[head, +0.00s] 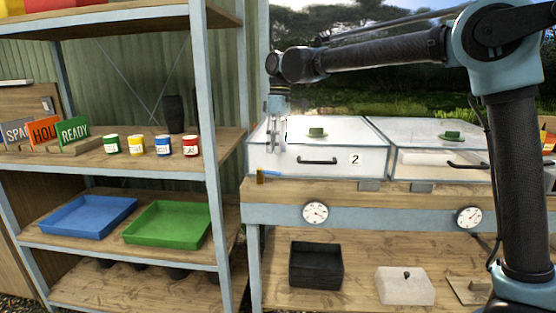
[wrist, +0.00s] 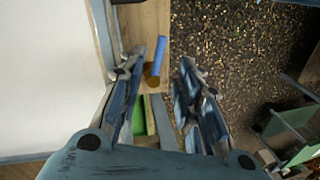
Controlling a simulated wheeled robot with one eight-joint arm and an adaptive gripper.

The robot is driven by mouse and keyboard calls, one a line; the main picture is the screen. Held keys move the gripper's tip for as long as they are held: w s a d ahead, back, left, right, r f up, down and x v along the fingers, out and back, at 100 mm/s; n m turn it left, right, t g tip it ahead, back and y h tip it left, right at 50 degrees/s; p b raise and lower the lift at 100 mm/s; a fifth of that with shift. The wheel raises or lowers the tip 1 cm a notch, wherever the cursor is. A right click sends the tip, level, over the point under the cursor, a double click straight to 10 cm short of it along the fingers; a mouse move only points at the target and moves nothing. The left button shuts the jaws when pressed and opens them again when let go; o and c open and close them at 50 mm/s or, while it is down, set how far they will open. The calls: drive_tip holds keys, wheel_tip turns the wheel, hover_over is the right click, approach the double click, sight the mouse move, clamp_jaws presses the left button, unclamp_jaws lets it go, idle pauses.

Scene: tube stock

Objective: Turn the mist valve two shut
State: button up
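A small valve with a brass body (head: 260,177) and a blue lever (head: 272,173) sits on the wooden ledge at the front left corner of the white box marked 2 (head: 270,160). The lever points right along the box front. In the wrist view the blue lever (wrist: 159,58) and brass body (wrist: 152,81) show in the gap between my fingers. My gripper (head: 276,150) points down above the valve, in front of the box's left side. It is open and empty in the wrist view (wrist: 161,66). I cannot tell the exact height between fingertips and lever.
A second lidded box (head: 440,160) stands to the right. Green knobs (head: 317,133) sit on the lids. The shelf rack post (head: 208,130) is close on the left. Round dials (head: 315,213) hang below the ledge. A black bin (head: 316,266) stands on the lower shelf.

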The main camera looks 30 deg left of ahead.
drive_tip(key=shift+w+a+r, duration=0.1)
drive_tip(key=shift+w+r, duration=0.15)
drive_tip(key=shift+r, duration=0.95)
drive_tip(key=shift+w+r, duration=0.25)
drive_tip(key=shift+r, duration=0.95)
drive_tip(key=shift+s, duration=0.15)
drive_tip(key=c, duration=0.6)
drive_tip(key=shift+s+f, duration=0.2)
drive_tip(key=shift+s, duration=0.2)
clamp_jaws()
drive_tip(key=t, duration=0.5)
approach(270, 173)
wheel_tip(270, 173, up, 3)
drive_tip(key=s+d, duration=0.1)
drive_tip(key=d, duration=0.1)
drive_tip(key=s+r+t+y, duration=0.2)
drive_tip(key=s+t, duration=0.2)
drive_tip(key=s, duration=0.1)
drive_tip(key=x, duration=1.3)
drive_tip(key=shift+s+d+f, duration=0.1)
drive_tip(key=shift+f, duration=0.4)
